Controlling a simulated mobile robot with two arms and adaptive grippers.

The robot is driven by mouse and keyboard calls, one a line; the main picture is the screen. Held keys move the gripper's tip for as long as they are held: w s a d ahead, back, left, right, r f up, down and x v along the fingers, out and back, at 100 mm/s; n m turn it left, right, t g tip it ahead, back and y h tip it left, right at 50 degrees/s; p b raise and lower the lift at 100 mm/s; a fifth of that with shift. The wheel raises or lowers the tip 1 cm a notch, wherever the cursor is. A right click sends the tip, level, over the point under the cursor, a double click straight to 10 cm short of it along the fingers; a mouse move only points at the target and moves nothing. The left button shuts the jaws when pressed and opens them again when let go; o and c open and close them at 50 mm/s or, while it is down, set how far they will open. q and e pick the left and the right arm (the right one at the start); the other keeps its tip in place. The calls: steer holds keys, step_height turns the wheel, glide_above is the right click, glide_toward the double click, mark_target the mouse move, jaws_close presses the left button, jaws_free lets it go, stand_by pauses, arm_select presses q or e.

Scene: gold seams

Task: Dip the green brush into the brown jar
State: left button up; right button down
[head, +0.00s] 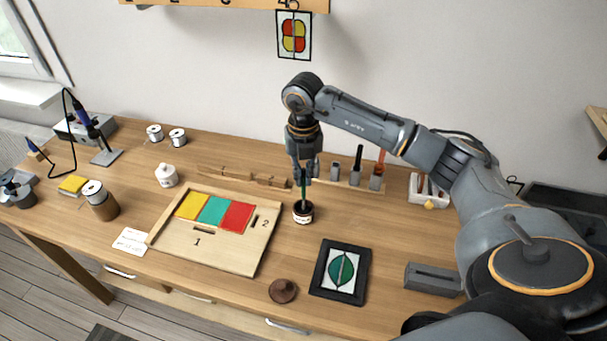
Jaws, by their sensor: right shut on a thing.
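The brown jar (303,215) stands open on the table, right of the wooden tray. My right gripper (303,176) points down right above it and is shut on the green brush (303,190). The brush is upright, and its lower end is at the jar's mouth. I cannot tell how deep its tip is, as the jar hides it. A round brown lid (283,291) lies on the table in front. My left gripper is not in the head view.
The wooden tray (232,257) holds yellow, green and red panels. A dark frame with a green leaf design (323,290) lies to the right. Behind the jar is a wooden rack (345,183) with brushes. A grey block (433,279) lies at the right.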

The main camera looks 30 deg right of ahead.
steer(key=shift+f+b, duration=0.45)
steer(key=shift+f, duration=0.2)
stand_by(1.8)
steer(key=shift+r+p, duration=2.05)
steer(key=shift+r, duration=1)
